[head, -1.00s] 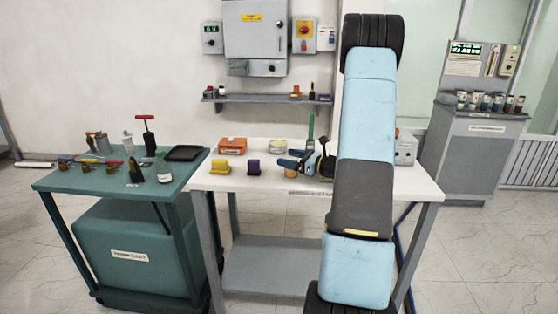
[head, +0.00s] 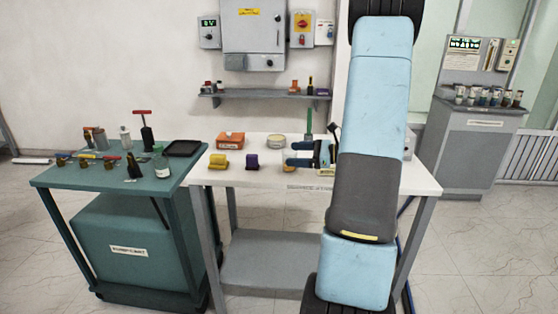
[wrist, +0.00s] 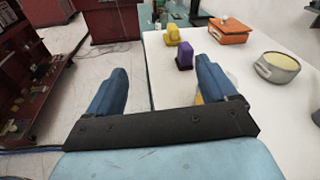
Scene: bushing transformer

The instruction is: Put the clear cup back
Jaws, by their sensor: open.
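My gripper (head: 291,154) is open over the middle of the white table, its blue fingers pointing left. In the wrist view, the gripper (wrist: 160,66) has nothing between its fingertips, only the table edge and floor beyond. A small pale, see-through thing with an amber part (head: 289,168) stands on the table by the fingers; it may be the clear cup. In the wrist view it is mostly hidden behind the right finger, with an amber sliver (wrist: 199,98) showing. I cannot tell if the finger touches it.
On the white table (head: 240,180) stand a yellow block (head: 218,162), a purple block (head: 252,162), an orange box (head: 231,139) and a round pale-topped dish (head: 276,140). A green cart (head: 110,178) with tools and bottles stands left. A shelf (head: 262,99) hangs behind.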

